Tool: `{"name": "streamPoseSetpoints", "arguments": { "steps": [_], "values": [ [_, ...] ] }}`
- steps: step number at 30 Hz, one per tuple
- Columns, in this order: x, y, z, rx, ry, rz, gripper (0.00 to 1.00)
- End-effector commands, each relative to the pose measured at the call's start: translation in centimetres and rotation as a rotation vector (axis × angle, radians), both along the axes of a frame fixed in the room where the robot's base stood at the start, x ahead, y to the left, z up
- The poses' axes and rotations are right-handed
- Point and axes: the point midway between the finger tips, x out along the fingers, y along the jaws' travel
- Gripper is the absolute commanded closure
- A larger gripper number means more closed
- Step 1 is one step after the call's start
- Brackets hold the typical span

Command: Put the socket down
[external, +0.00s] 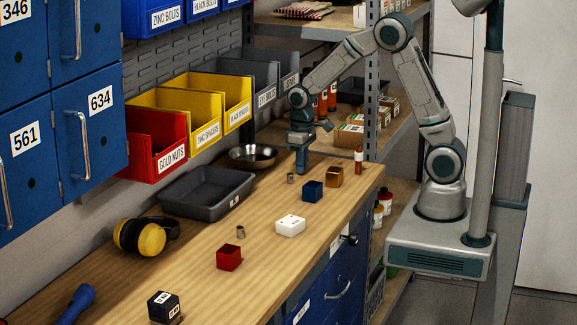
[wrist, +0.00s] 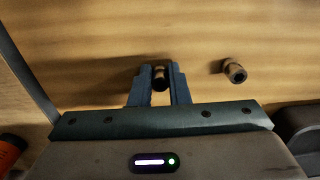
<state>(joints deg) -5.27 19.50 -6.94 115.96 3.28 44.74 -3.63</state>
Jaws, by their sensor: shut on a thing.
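My gripper (external: 302,170) points straight down over the far part of the wooden bench, with its fingertips close to the top. In the wrist view, my gripper (wrist: 159,84) is shut on a small dark socket (wrist: 159,76), which sits between the two blue fingers. The held socket is hidden in the external view. I cannot tell whether it touches the bench. A second small socket (wrist: 234,70) lies on the bench to the right of the fingers. One small socket (external: 290,178) shows beside my gripper in the external view, and another socket (external: 240,231) stands nearer the camera.
A blue box (external: 313,191), a brown box (external: 334,177) and an orange-red tube (external: 359,161) stand right of my gripper. A metal bowl (external: 253,155) and a grey tray (external: 207,210) are left. A white box (external: 290,226) and red box (external: 229,258) are nearer the camera.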

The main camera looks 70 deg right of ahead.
Motion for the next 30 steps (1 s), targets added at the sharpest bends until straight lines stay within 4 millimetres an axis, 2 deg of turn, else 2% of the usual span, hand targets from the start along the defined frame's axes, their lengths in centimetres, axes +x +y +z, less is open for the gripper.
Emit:
{"name": "streamPoseSetpoints", "arguments": {
  "steps": [6, 7, 9, 17, 21, 25, 30],
  "values": [
    [0.0, 0.0, -0.4, 0.000, 0.000, 0.000, 1.00],
    [0.0, 0.0, -0.3, 0.000, 0.000, 0.000, 0.79],
    [0.0, 0.0, -0.3, 0.000, 0.000, 0.000, 0.62],
    [0.0, 0.0, -0.2, 0.000, 0.000, 0.000, 0.62],
    [0.1, 0.0, 0.5, 0.000, -0.002, 0.000, 0.62],
    [0.1, 0.0, 2.7, 0.001, -0.006, 0.000, 0.62],
    [0.1, 0.0, 6.5, 0.000, -0.006, 0.001, 0.62]
  ]
}}
